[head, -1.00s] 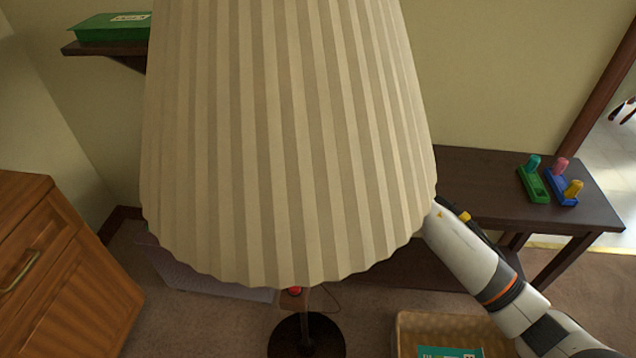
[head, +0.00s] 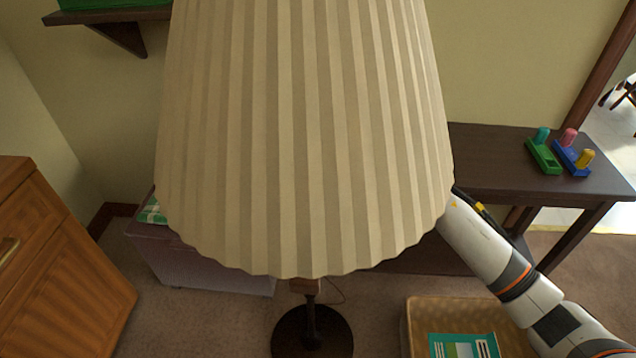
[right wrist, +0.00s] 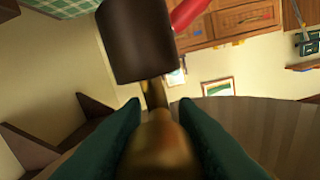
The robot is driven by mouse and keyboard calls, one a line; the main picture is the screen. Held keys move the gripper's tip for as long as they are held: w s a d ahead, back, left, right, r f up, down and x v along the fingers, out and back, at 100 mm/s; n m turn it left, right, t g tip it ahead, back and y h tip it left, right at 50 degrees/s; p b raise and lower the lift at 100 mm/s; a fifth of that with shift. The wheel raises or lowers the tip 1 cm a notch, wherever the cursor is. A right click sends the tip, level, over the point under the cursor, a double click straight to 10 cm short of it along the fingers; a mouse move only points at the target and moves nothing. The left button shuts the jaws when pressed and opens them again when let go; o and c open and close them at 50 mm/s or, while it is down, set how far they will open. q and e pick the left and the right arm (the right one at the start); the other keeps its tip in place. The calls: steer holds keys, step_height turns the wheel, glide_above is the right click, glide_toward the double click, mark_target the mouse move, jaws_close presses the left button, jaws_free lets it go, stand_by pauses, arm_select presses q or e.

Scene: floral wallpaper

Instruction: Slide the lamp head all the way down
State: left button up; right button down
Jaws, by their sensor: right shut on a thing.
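The lamp head is a large pleated beige shade (head: 305,140) that fills the middle of the head view. Below it show a short stretch of dark stem and the round dark lamp base (head: 312,332) on the carpet. My right arm reaches in from the right and passes behind the shade, which hides its gripper there. In the right wrist view the right gripper (right wrist: 158,108) is shut on a brass-coloured lamp part (right wrist: 160,145), with the striped shade (right wrist: 270,125) beside it. A dark brown cylindrical part (right wrist: 135,42) and a red piece (right wrist: 188,12) lie just beyond the fingers. My left gripper is out of view.
A dark side table (head: 490,160) with green and blue peg toys (head: 560,155) stands at right. A woven basket (head: 412,325) with a green book (head: 464,345) is at the lower right. A wooden cabinet (head: 70,280) stands at left, a lilac box (head: 200,265) behind, and a wall shelf (head: 120,20) above.

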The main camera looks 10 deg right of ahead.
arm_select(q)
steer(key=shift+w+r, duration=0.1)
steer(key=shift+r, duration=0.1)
arm_select(e)
steer(key=shift+w+f, duration=0.1)
steer(key=shift+f, duration=0.15)
steer(key=c, duration=1.4)
jaws_free()
steer(key=shift+f, duration=0.1)
steer(key=shift+o, duration=1.3)
steer(key=shift+w, duration=0.1)
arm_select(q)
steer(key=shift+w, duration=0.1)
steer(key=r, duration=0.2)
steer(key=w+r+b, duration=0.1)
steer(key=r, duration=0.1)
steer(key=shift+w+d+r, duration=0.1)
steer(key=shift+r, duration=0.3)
arm_select(e)
steer(key=v, duration=1.2)
